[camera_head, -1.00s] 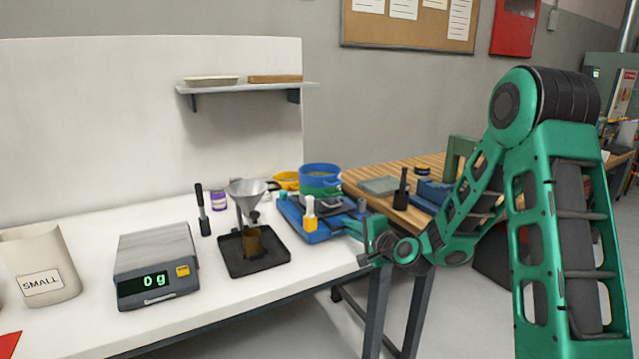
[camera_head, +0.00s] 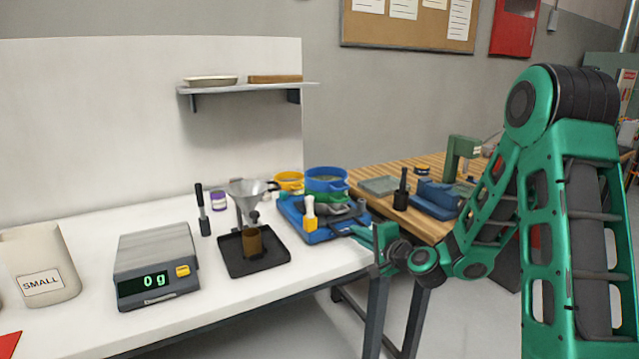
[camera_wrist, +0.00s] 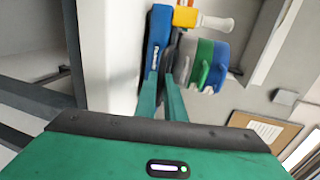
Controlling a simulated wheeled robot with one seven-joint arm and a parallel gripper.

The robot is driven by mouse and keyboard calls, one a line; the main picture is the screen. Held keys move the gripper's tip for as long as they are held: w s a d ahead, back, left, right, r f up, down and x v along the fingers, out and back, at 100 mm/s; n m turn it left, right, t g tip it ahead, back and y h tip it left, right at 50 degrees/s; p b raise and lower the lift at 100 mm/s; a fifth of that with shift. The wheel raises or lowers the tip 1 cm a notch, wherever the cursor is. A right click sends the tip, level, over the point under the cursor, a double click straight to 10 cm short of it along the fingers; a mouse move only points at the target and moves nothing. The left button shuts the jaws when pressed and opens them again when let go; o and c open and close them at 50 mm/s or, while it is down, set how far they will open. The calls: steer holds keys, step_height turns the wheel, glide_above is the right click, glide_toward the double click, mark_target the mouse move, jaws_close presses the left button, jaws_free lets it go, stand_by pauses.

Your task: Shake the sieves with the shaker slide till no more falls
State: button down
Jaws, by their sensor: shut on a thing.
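The shaker is a blue base (camera_head: 318,236) at the right end of the white bench. A blue sieve (camera_head: 327,182) sits on top of a green sieve (camera_head: 326,197), with a grey pan below. In the wrist view the blue sieve (camera_wrist: 222,66), green sieve (camera_wrist: 205,62) and grey pan (camera_wrist: 189,58) lie sideways beside the blue base (camera_wrist: 157,42). My gripper (camera_head: 357,231) reaches in from the right at the shaker's near right side. Its fingers (camera_wrist: 163,78) are shut on the shaker slide, whose gripped part is mostly hidden. What falls inside the sieves is not visible.
A yellow piece with a white handle (camera_head: 310,215) stands at the shaker's front. Left of it are a funnel (camera_head: 248,188) over a black tray (camera_head: 266,270), a scale (camera_head: 158,262) reading 0 g, and a SMALL container (camera_head: 42,262). A wooden table (camera_head: 385,168) stands behind right.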

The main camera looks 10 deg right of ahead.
steer(key=shift+r+x, duration=0.1)
steer(key=shift+x, duration=0.95)
steer(key=shift+r+x, duration=0.15)
steer(key=shift+x, duration=0.85)
steer(key=c, duration=1.2)
jaws_free()
steer(key=shift+w+r, duration=0.1)
steer(key=shift+o, duration=0.2)
steer(key=shift+v, duration=3.45)
